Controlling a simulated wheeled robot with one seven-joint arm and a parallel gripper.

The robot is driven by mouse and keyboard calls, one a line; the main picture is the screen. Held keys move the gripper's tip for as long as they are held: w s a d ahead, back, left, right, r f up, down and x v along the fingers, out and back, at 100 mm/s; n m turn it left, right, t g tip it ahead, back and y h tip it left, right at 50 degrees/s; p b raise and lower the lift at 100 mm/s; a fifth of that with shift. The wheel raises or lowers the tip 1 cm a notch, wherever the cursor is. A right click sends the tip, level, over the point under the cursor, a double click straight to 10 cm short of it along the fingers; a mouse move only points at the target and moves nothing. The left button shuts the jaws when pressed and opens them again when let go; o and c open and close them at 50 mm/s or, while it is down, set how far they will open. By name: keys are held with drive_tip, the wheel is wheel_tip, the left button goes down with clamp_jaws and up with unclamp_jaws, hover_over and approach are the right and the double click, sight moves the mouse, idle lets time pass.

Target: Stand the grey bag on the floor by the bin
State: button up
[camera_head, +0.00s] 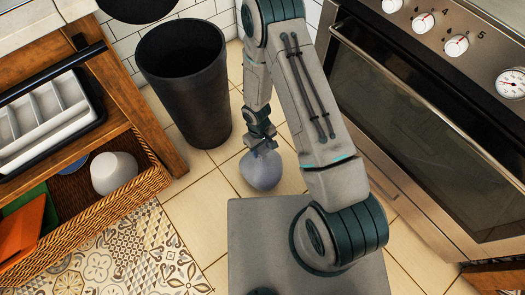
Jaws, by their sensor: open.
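The grey bag (261,171) is a rounded, bluish-grey bundle on the tiled floor, to the right of the bin and a little nearer to me. The bin (190,97) is a dark, open-topped cylinder standing upright against the white tiled wall. A gap of floor shows between bin and bag. My gripper (259,147) points down at the top of the bag and is open. Its fingertips are small and partly merge with the bag's top, so I cannot tell whether they touch it.
A wooden shelf unit (152,130) with a wicker basket (85,222) and a cutlery tray (45,113) stands at left. A steel oven (420,120) stands close to my arm at right. A patterned mat (105,258) lies at lower left. Bare floor lies between bin and mat.

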drive_tip(key=r, duration=0.2)
drive_tip(key=r+p, duration=0.1)
drive_tip(key=r, duration=0.2)
drive_tip(key=r+p, duration=0.1)
drive_tip(key=r, duration=0.2)
drive_tip(key=shift+w+a, duration=0.2)
drive_tip(key=shift+w, duration=0.2)
drive_tip(key=d+r+m+t, duration=0.15)
drive_tip(key=d+r, duration=0.25)
drive_tip(key=r, duration=0.7)
drive_tip(key=d+r+m, duration=0.2)
drive_tip(key=d+r, duration=0.2)
drive_tip(key=r, duration=0.7)
drive_tip(key=s+d+r+m, duration=0.3)
drive_tip(key=s+d+r, duration=0.1)
drive_tip(key=s+r, duration=0.9)
drive_tip(key=shift+s+t+y, duration=0.15)
drive_tip(key=shift+t+y, duration=0.25)
drive_tip(key=shift+t, duration=0.05)
